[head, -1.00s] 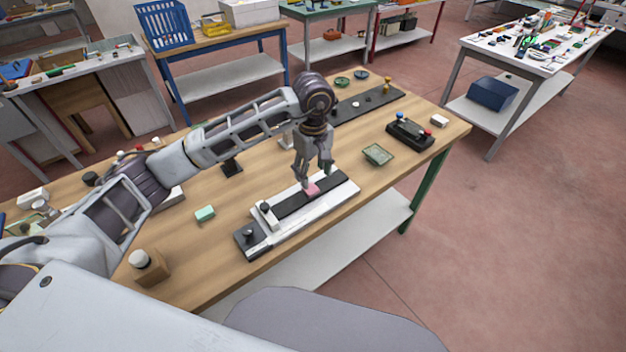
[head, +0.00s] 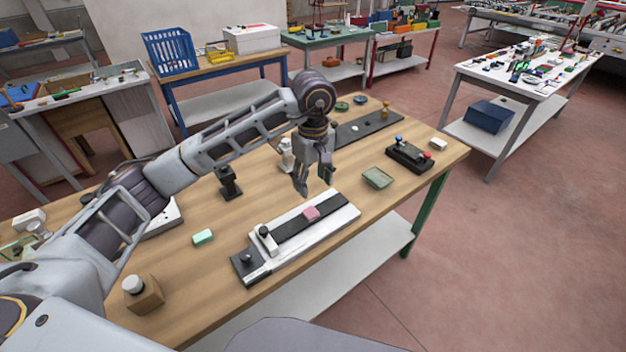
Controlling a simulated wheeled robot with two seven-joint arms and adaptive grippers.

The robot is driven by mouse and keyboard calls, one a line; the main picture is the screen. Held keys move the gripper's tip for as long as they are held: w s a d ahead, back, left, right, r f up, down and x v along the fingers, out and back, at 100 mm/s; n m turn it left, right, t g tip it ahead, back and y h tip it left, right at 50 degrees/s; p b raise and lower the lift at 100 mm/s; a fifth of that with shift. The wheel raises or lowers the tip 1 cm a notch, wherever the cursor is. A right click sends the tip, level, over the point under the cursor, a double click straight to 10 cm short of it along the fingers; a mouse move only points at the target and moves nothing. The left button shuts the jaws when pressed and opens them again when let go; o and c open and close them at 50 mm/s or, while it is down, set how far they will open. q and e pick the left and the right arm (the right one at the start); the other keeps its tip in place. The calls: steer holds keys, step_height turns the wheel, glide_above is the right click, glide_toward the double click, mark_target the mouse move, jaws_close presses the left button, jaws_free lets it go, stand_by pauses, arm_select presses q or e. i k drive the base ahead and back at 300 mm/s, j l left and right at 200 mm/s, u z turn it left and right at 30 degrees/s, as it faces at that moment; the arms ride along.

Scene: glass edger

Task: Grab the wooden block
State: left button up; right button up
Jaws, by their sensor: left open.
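A brown wooden block (head: 148,295) with a white and dark knob (head: 133,285) on top stands at the table's near left corner. My left gripper (head: 315,187) points down over the middle of the table, open and empty, well to the right of the wooden block. It hovers a little above and behind a pink block (head: 311,213). The pink block lies on the black strip of a white and black fixture (head: 290,241). My right gripper is not in view.
A mint green block (head: 203,237) lies left of the fixture on the wooden table (head: 210,270). A black stand (head: 229,182) is behind it.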

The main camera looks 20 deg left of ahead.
mark_target(150, 296)
steer(key=u, duration=2.2)
steer(key=k+j+u, duration=0.15)
steer(key=k, duration=0.45)
steer(key=i+l, duration=0.1)
steer(key=l, duration=0.2)
